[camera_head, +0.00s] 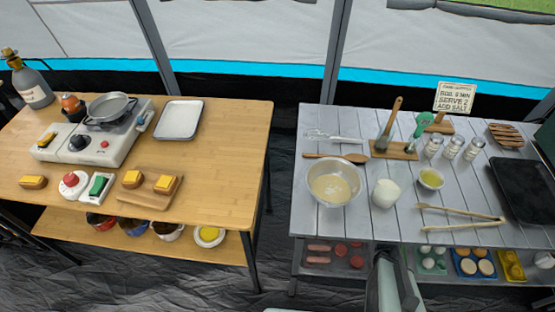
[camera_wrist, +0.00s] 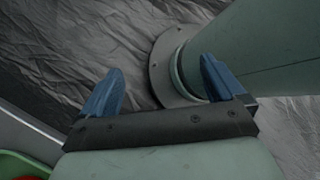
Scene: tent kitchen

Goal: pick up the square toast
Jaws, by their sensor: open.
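Several small brown, yellow-topped blocks that look like bread or toast are on the left wooden table in the head view. One block (camera_head: 32,182) lies near the front left. Another block (camera_head: 132,179) and a third block (camera_head: 166,184) are at a small wooden board (camera_head: 147,200). A similar piece (camera_head: 47,139) is on the stove's left end. I cannot tell which is the square toast. My gripper (camera_wrist: 160,88) is open and empty in the wrist view, over dark wrinkled floor, away from these pieces. Its fingers do not show in the head view.
The left table also holds a stove (camera_head: 95,140) with a pan (camera_head: 110,107), a white tray (camera_head: 180,119), and a bottle (camera_head: 33,85). A floor gap separates it from the grey slatted table (camera_head: 340,225), which carries a mixing bowl (camera_head: 333,187) and utensils. Shelves below hold food.

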